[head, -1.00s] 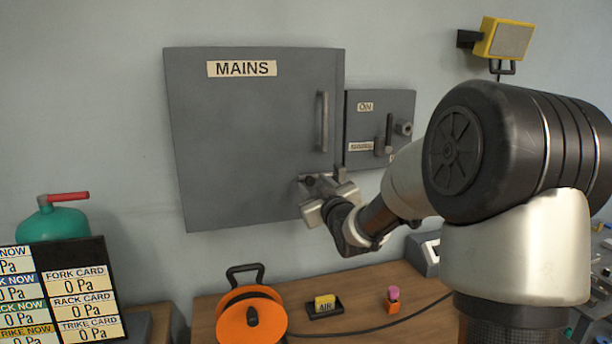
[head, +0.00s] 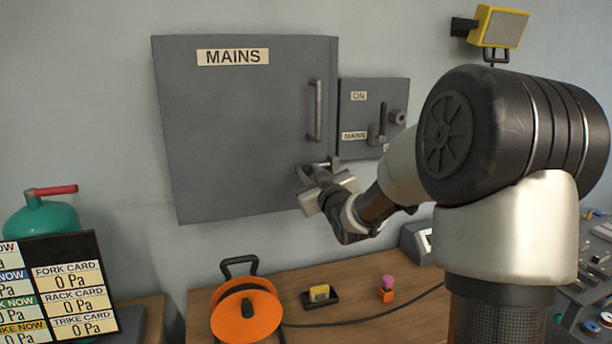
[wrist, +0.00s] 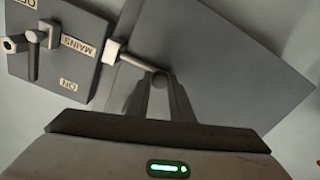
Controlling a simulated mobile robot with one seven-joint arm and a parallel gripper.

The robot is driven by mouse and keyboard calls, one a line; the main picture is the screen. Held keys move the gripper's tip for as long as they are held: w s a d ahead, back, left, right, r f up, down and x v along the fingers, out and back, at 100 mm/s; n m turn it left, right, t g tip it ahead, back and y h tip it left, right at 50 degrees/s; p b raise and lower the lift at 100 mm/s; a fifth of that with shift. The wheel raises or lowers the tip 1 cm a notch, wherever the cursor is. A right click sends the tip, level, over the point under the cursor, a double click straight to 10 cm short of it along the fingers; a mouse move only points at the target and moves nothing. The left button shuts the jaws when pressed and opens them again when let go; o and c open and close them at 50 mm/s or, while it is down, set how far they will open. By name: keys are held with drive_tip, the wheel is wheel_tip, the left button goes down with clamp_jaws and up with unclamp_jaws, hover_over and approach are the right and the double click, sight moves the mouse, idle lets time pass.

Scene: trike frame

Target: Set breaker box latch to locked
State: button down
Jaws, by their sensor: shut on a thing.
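The grey breaker box (head: 240,140) labelled MAINS hangs on the wall with its door shut and an upright bar handle (head: 318,110). The latch (head: 334,163) is at the door's lower right edge, mostly hidden by my gripper (head: 312,172) in the head view. In the wrist view the latch (wrist: 130,61) is a pale bar. It runs from a block at the door's edge to a round end between my gripper's fingers (wrist: 158,90). My gripper is shut on the latch at that end. I see no locked or unlocked marking on it.
A smaller switch box (head: 372,118) with a lever is mounted right of the door. A green tank (head: 45,221) stands left.

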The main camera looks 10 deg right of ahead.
drive_tip(key=shift+w+d, duration=0.1)
drive_tip(key=shift+d, duration=1.2)
drive_tip(key=c, duration=1.5)
unclamp_jaws()
drive_tip(key=shift+d, duration=0.15)
drive_tip(key=shift+c, duration=0.2)
drive_tip(key=s, duration=1.7)
drive_tip(key=shift+s+d, duration=0.2)
drive_tip(key=shift+d, duration=0.25)
drive_tip(key=shift+r, duration=0.1)
